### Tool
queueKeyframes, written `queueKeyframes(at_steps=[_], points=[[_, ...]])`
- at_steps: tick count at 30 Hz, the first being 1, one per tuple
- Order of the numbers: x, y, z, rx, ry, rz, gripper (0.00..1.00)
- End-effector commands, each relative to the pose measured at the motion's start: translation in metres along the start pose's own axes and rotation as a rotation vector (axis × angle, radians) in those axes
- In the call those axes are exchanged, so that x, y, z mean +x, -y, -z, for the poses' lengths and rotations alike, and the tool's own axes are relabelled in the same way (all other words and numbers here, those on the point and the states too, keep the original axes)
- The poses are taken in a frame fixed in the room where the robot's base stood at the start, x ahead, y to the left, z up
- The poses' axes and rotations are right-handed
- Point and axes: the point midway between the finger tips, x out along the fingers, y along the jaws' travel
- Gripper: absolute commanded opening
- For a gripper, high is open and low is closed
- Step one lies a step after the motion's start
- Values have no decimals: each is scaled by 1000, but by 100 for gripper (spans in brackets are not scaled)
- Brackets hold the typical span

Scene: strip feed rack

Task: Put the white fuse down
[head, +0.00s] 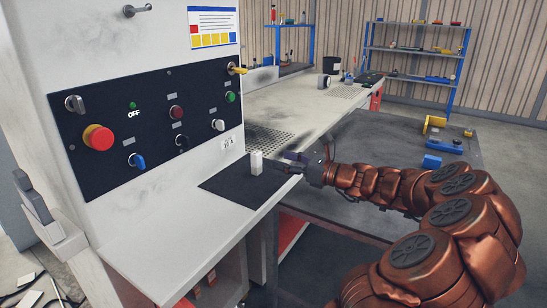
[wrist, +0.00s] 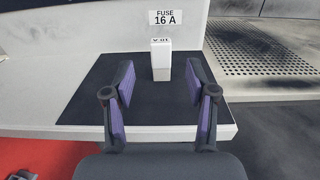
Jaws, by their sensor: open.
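The white fuse (head: 256,162) stands upright on a black mat (head: 228,186) on the machine's ledge, below a label reading FUSE 16 A. In the wrist view the fuse (wrist: 161,58) stands on the mat (wrist: 88,92), just beyond and between my fingertips. My gripper (wrist: 160,85) is open, its two purple-lined fingers apart, with nothing between the pads. In the head view my gripper (head: 285,165) reaches in from the right, at the ledge edge beside the fuse.
A control panel (head: 150,115) with a red mushroom button (head: 98,137), keys and small buttons rises behind the ledge. A grey table (head: 400,150) at right bears a blue clamp (head: 443,145) and yellow parts. A perforated plate (wrist: 270,68) lies right of the ledge.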

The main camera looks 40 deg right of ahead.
Motion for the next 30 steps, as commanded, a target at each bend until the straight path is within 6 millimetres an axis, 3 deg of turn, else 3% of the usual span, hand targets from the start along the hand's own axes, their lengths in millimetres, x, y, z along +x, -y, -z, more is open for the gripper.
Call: queueKeyframes(at_steps=[9, 30], points=[[-20, 0, 0, 0, -1, 2, 56], [-20, 0, 0, -1, -1, 1, 56]])
